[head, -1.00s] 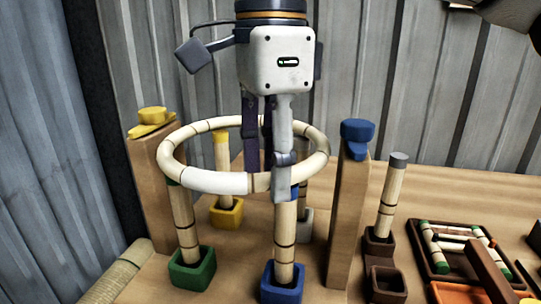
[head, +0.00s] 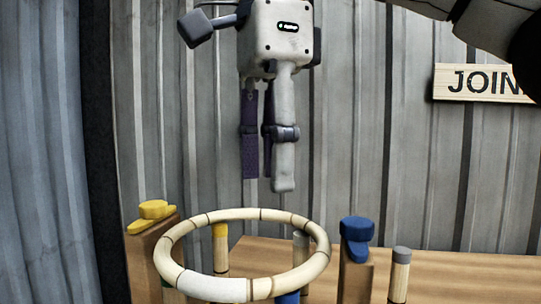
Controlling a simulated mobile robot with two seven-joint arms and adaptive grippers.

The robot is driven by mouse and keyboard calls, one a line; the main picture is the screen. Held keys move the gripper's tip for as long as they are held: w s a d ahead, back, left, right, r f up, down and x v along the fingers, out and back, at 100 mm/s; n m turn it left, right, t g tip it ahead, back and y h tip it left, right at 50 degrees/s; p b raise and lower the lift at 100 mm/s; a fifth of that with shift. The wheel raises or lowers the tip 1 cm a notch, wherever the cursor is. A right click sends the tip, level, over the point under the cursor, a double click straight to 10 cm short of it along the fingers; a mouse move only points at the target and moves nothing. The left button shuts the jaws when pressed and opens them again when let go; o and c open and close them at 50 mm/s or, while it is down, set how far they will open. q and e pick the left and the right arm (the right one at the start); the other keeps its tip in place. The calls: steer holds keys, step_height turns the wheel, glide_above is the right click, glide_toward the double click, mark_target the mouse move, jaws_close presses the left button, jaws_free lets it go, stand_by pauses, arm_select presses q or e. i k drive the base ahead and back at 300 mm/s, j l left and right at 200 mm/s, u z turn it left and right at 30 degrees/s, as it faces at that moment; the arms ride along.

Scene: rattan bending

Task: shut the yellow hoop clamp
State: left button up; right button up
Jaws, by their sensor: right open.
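The yellow hoop clamp (head: 152,211) sits on top of the left wooden post (head: 153,262). Its flat tongue points to the lower left, away from the rattan hoop (head: 285,285). The pale hoop, with one white section at its front left, lies level on several upright rods to the right of the clamp. My right gripper (head: 267,180) hangs fingers down above the back of the hoop, up and to the right of the yellow clamp. Its fingers are apart, with nothing between them. My left gripper is out of view.
A blue clamp (head: 357,232) tops the right post (head: 355,280), close to the hoop's right side. A grey-capped rod (head: 400,272) stands beyond it. A corrugated wall (head: 390,150) with a wooden sign (head: 480,83) stands behind the table (head: 450,275). The air left of the gripper looks clear.

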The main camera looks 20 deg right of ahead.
mark_target(151, 212)
steer(key=k, duration=1.5)
